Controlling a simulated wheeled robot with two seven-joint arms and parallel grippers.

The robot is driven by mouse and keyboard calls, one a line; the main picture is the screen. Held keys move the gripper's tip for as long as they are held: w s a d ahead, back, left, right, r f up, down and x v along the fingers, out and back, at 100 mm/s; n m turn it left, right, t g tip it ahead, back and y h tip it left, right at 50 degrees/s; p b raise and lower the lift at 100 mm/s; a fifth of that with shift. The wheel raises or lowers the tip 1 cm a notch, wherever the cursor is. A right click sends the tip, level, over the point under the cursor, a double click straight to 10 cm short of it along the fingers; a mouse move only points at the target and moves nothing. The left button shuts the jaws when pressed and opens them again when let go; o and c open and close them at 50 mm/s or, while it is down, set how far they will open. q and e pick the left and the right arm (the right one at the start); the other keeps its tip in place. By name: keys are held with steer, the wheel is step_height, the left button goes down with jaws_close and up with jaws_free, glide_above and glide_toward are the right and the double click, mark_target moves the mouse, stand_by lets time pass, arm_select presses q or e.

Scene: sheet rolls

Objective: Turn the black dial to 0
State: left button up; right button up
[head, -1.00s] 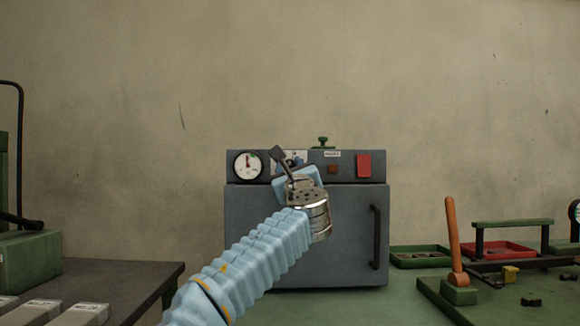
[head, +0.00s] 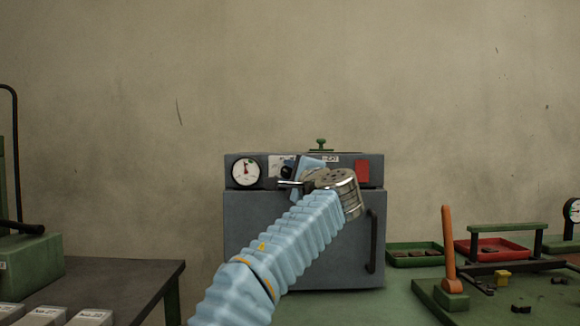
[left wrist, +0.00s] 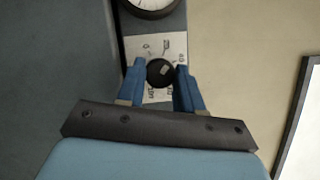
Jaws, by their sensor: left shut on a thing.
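The black dial (head: 286,172) is on the control panel of a grey oven-like cabinet, partly hidden by my left gripper (head: 295,170) in the head view. In the left wrist view the dial (left wrist: 160,73) is round, with a light mark on its face, and sits on a white printed plate (left wrist: 150,46). The blue fingers of my left gripper (left wrist: 160,70) are on either side of the dial and shut on it. The plate's lettering is too small to read surely. My right gripper is not in view.
A white round gauge (head: 246,171) is left of the dial, and a red panel piece (head: 362,171) is to the right. The cabinet (head: 248,235) has a dark vertical door handle (head: 372,240). A green bench with an orange lever (head: 448,240) and trays is at right.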

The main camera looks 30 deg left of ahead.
arm_select(q)
steer(key=n+p, duration=0.1)
steer(key=n+g, duration=0.1)
steer(key=shift+r+n+h+p, duration=0.25)
steer(key=shift+n+h+p, duration=0.1)
steer(key=shift+n+h, duration=0.05)
steer(key=n+h+p, duration=0.1)
steer(key=n+p, duration=0.1)
steer(key=n, duration=0.1)
steer(key=shift+n+g+h, duration=0.3)
steer(key=shift+n+g, duration=0.1)
steer(key=shift+n+h+p, duration=0.55)
steer(key=shift+n+h, duration=0.05)
steer(key=shift+n, duration=0.4)
steer(key=shift+a+n+h, duration=0.1)
steer(key=shift+n+h, duration=0.5)
steer(key=shift+n, duration=0.4)
steer(key=shift+p, duration=0.3)
steer(key=o, duration=1)
steer(key=shift+o, duration=0.2)
steer(key=b+v, duration=0.2)
steer(key=v, duration=1.2)
